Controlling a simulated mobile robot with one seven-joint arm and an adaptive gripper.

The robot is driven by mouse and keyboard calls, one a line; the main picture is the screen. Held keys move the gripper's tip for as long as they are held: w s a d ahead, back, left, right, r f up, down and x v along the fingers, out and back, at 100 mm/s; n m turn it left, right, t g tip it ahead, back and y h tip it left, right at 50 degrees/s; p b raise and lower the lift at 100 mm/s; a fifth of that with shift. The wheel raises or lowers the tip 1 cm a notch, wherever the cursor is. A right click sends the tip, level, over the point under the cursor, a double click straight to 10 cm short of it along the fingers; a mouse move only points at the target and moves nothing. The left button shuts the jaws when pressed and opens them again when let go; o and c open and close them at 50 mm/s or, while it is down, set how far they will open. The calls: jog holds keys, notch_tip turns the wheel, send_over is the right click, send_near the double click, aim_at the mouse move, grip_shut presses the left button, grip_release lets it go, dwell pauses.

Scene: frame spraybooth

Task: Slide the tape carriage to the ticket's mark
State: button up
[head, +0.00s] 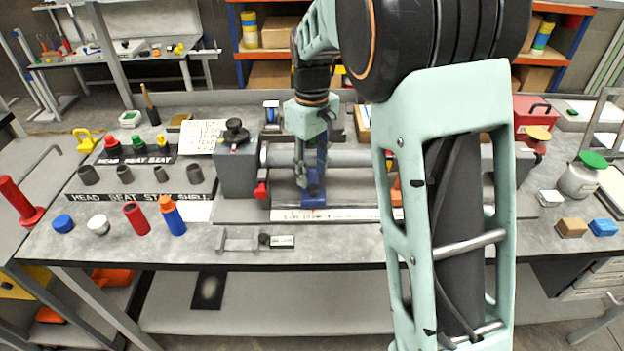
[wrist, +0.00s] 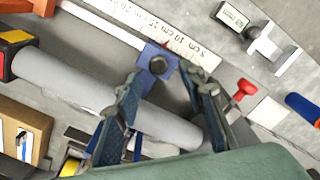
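The blue tape carriage (head: 313,198) sits on the front of the long grey bench fixture, by the white printed scale (head: 290,215). In the wrist view the carriage (wrist: 158,62) has a bolt in its face, and the scale (wrist: 150,30) shows marks such as 5 cm and 10 cm. My gripper (head: 312,178) points down over the carriage. In the wrist view its fingers (wrist: 162,76) are spread, one on each side of the carriage; whether either touches it I cannot tell.
A grey end block with a black knob (head: 237,165) and a red knob (head: 261,191) stand left of the carriage. A grey bar runs behind it. A metal piece and a black-and-white tag (head: 283,241) lie in front. Cups and bottles, including a blue one (head: 173,215), stand at left.

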notch_tip(320, 180, up, 8)
jog(key=shift+d+r, duration=0.1)
dwell(0.4)
